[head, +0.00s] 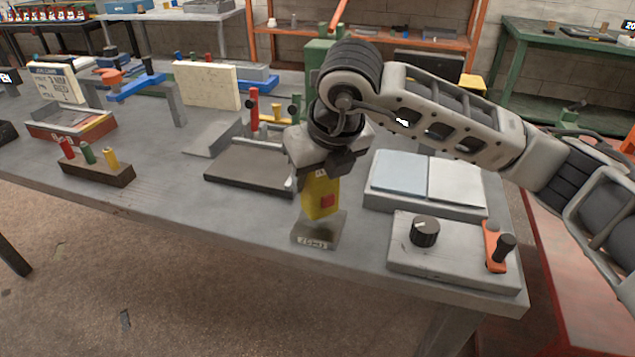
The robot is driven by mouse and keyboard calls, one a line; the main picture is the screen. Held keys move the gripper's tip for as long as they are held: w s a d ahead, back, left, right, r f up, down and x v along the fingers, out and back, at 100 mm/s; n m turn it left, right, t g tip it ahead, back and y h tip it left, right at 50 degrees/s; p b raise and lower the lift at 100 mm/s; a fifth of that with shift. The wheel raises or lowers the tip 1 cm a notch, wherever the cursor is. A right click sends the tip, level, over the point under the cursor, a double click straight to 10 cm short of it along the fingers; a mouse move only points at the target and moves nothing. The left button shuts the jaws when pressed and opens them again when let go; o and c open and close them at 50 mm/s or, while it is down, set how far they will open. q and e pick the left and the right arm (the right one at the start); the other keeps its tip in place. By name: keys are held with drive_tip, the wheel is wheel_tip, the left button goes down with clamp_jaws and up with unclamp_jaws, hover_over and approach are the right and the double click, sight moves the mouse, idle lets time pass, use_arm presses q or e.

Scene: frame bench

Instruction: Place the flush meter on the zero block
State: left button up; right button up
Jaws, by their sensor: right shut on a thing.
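The flush meter (316,194) is a yellow block-shaped body with a red patch on its side, near the front edge of the bench. My right gripper (322,168) is shut on its upper part from above, and the fingers partly hide it. The zero block (325,232) is a low grey block with a small label on its front face. The meter is upright and its lower end overlaps the block's top in this view. I cannot tell whether the two touch. My left gripper is not in view.
A grey control box (455,262) with a black knob and an orange lever stands to the right. An open book-like pad (427,178) lies behind it. A dark plate (235,178) and a holder with coloured pegs (95,172) stand to the left, with bare bench between.

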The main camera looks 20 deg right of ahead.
wheel_tip(320, 180, down, 2)
drive_tip(key=shift+s+f, duration=0.1)
drive_tip(key=shift+f, duration=0.2)
drive_tip(key=o, duration=1.1)
drive_tip(key=shift+o, duration=0.2)
drive_tip(key=shift+r+p, duration=0.3)
drive_tip(key=shift+s+r, duration=0.15)
drive_tip(key=shift+r, duration=0.15)
drive_tip(key=v, duration=1.1)
drive_tip(key=shift+b, duration=0.45)
